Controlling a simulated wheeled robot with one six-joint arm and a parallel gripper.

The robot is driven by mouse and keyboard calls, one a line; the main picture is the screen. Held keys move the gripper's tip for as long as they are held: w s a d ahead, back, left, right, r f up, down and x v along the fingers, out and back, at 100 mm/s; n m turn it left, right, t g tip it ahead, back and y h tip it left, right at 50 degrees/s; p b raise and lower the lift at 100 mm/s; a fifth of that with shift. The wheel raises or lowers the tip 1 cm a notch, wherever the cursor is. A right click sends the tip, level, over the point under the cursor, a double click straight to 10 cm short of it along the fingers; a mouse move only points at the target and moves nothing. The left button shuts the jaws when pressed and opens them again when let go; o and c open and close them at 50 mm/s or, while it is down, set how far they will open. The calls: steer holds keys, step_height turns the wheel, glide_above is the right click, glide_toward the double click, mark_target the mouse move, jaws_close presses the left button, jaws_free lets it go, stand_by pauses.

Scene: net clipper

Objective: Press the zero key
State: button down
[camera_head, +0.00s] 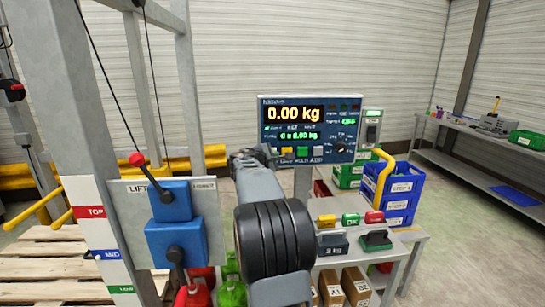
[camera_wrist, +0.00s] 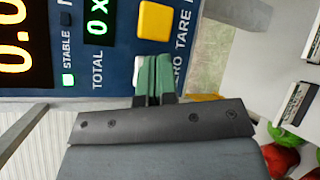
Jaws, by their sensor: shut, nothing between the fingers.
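The blue weighing display (camera_head: 330,110) reads 0.00 kg, with a row of keys along its lower edge. In the wrist view a pale key (camera_wrist: 136,70) beside the ZERO label (camera_wrist: 179,72) is mostly hidden behind my fingers. A yellow key (camera_wrist: 155,20) sits beside the TARE label, just above it in that view; it also shows in the head view (camera_head: 287,151). My gripper (camera_wrist: 153,72) is shut and empty, its green fingertips in front of the pale key. I cannot tell whether they touch it. In the head view my gripper (camera_head: 268,150) is at the panel's lower left.
A green key (camera_head: 302,152) and a grey key (camera_head: 318,152) follow to the right. A black knob (camera_head: 341,145) is farther right. The blue lift control box (camera_head: 173,200) stands at left. A bench with coloured buttons (camera_head: 350,220) is below the panel.

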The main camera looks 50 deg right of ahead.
steer(key=shift+s, duration=0.1)
steer(key=shift+s+a+b, duration=1.55)
steer(key=shift+s+a, duration=0.1)
steer(key=shift+s, duration=0.2)
